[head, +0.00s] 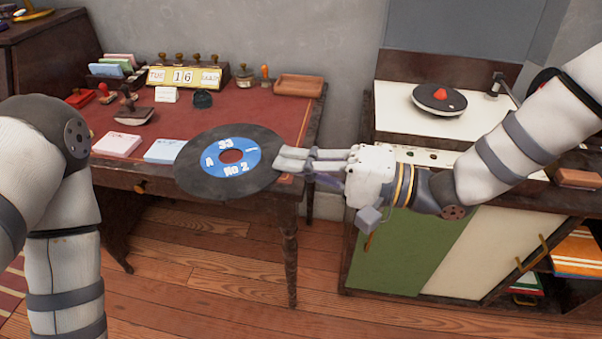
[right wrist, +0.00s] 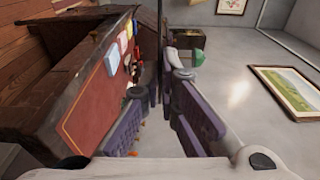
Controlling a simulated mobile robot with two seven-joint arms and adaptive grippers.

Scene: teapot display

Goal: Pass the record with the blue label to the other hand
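The black record with the blue label (head: 213,182) is held in the air in front of the desk, its label facing the head camera. My right gripper (head: 288,161) comes from the right and is shut on the record's right edge. In the right wrist view the record (right wrist: 160,42) is edge-on, a thin dark line between the fingers of my right gripper (right wrist: 158,92). My left arm is at the left of the head view; its gripper is out of sight.
A red-topped desk (head: 295,107) behind the record bears stamps, cards, a date display (head: 184,77) and a tray (head: 299,86). At right a cabinet (head: 440,245) carries a turntable (head: 439,99). Open space lies between my left arm and the record.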

